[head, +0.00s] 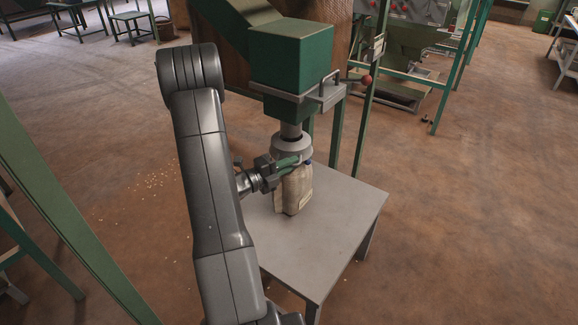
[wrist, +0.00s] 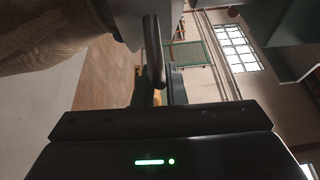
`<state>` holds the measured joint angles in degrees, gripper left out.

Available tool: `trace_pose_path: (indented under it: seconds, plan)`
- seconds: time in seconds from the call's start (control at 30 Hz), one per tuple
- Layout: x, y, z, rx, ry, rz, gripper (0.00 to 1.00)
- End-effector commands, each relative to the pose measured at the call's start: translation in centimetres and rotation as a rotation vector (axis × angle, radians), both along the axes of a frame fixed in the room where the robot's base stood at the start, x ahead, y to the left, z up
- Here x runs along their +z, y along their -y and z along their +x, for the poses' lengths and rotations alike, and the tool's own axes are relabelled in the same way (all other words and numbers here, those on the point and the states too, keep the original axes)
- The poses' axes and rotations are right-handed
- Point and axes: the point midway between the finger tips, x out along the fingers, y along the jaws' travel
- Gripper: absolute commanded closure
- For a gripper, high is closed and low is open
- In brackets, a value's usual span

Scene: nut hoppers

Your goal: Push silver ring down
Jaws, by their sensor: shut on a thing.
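The silver ring (head: 292,146) sits around the grey spout (head: 291,130) below the green hopper (head: 290,55), just above the mouth of a woven sack (head: 298,190). My gripper (head: 288,161) is at the ring's lower front edge, beside the sack top. In the wrist view my gripper (wrist: 158,90) is shut on a thin dark rod (wrist: 152,45), which looks like a handle of the ring. The sack fills the upper left there. The fingers hide part of the ring's lower rim.
The sack stands upright on a grey table (head: 345,215), whose front and right are bare. Green frame posts (head: 372,80) stand behind.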

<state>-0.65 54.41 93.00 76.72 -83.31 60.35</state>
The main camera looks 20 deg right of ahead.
Motion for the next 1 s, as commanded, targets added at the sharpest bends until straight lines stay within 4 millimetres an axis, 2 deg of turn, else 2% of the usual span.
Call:
trace_pose_path:
  seconds: [0.07, 0.4, 0.43, 0.5, 0.53, 0.83, 1.0]
  plan:
    - [-0.9, 0.0, 0.0, -0.001, 0.0, -0.002, 1.0]
    - [-1.0, 0.0, -0.1, -0.001, -0.006, 0.003, 1.0]
    - [-1.0, 0.0, -0.1, -0.001, -0.006, 0.003, 0.85]
    - [-1.0, 0.0, -0.1, -0.001, -0.006, 0.003, 0.71]
    - [-1.0, 0.0, -0.1, -0.001, -0.005, 0.002, 0.69]
    - [-0.8, -0.2, -0.1, 0.0, -0.001, 0.001, 0.69]
    - [-0.9, -2.0, -0.4, 0.003, -0.001, 0.001, 0.69]
